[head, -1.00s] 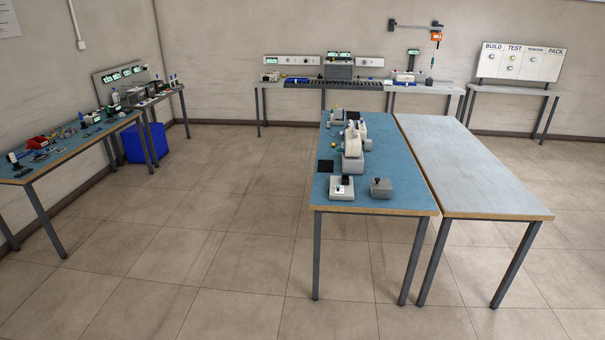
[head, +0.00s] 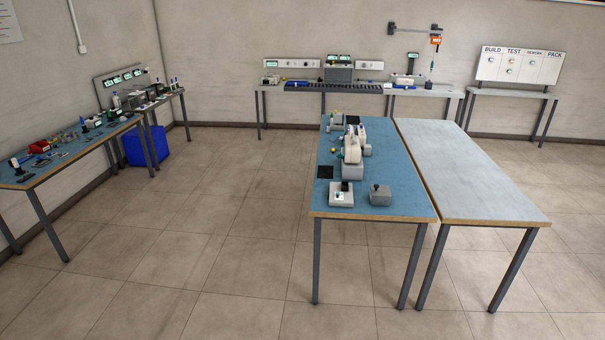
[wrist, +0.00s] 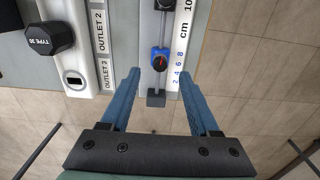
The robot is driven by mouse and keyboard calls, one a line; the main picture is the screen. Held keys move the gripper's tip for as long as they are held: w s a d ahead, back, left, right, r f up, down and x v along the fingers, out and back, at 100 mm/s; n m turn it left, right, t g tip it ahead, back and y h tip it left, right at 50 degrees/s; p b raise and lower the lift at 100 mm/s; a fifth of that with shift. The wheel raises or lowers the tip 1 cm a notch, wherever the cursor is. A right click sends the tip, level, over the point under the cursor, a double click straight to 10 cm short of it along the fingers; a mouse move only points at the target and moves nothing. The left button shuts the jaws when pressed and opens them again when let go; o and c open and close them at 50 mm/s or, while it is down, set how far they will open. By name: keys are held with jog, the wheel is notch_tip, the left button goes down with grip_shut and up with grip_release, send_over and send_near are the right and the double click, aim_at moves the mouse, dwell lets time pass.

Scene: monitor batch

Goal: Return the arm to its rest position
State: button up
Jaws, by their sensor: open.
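My gripper (wrist: 158,103) shows in the wrist view with its two blue fingers spread apart and nothing held between them. I cannot tell from this view whether the fingers touch anything. The arm and gripper do not show in the head view.
In the head view, a blue-topped table (head: 388,170) with several devices stands beside an empty grey table (head: 460,175). A cluttered bench (head: 60,165) is at left, with a blue bin (head: 143,148) behind it. A back bench (head: 430,91) lines the wall. The floor between is clear.

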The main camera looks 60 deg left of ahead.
jog(key=shift+r, duration=0.4)
dwell(0.4)
